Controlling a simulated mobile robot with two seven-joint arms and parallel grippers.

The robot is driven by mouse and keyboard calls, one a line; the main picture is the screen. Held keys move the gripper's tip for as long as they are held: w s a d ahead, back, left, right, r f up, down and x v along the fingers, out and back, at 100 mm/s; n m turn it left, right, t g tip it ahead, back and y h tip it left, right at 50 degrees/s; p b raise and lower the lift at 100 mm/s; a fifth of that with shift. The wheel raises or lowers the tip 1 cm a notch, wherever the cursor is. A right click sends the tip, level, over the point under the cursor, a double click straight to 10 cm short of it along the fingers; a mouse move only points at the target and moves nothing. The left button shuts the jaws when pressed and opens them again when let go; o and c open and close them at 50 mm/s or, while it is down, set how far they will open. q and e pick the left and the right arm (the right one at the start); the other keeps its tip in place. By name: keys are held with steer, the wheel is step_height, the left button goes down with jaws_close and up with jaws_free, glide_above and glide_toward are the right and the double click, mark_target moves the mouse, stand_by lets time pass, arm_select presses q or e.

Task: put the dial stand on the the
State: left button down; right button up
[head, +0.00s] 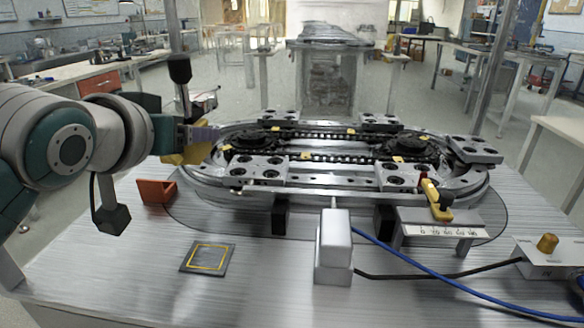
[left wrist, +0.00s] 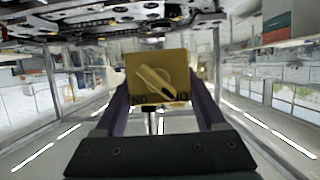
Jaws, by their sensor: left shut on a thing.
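The dial stand has a yellow box (left wrist: 157,77) with a pointer knob and dark lettering, seen between the purple fingers in the left wrist view. My left gripper (head: 205,134) is shut on it. In the head view the yellow part (head: 188,153) is held in the air at the left end of the track, partly hidden by the gripper. A thin stem and a dark block (head: 180,69) rise above it; they look like the stand's foot, held upside down. A dark square plate (head: 208,258) with a yellow outline lies flat on the table, empty.
The oval metal ring track (head: 330,160) with several carriages fills the table's middle. An orange bracket (head: 157,190) stands left of it. A white block (head: 335,245) with cables stands in front. A labelled shelf (head: 440,230) and a brass-knobbed box (head: 547,246) are right. The front-left table is mostly clear.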

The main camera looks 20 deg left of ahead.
arm_select(q)
steer(key=b, duration=0.5)
glide_above(209, 255)
step_height(209, 255, down, 15)
steer(key=shift+f, duration=0.1)
steer(key=shift+f+b, duration=1.05)
steer(key=shift+f, duration=0.8)
steer(key=shift+f, duration=0.1)
steer(key=shift+c, duration=2.2)
jaws_free()
steer(key=shift+f, duration=0.3)
steer(key=o, duration=0.4)
steer(key=shift+o, duration=0.2)
steer(key=shift+s+r, duration=0.2)
steer(key=shift+r, duration=0.15)
steer(key=p+v, duration=0.4)
steer(key=v, duration=0.7)
steer(key=shift+s+d, duration=0.1)
steer(key=shift+s, duration=0.05)
steer(key=s+d+m+g+h, duration=0.1)
steer(key=s+d+m+g, duration=0.1)
steer(key=s, duration=0.6)
steer(key=s+d+m+g+h, duration=0.2)
steer(key=s+d+g, duration=0.3)
steer(key=s+g, duration=0.2)
steer(key=shift+s+d+f+m+g, duration=0.2)
steer(key=shift+s+f+m+g, duration=0.1)
steer(key=shift+s, duration=0.45)
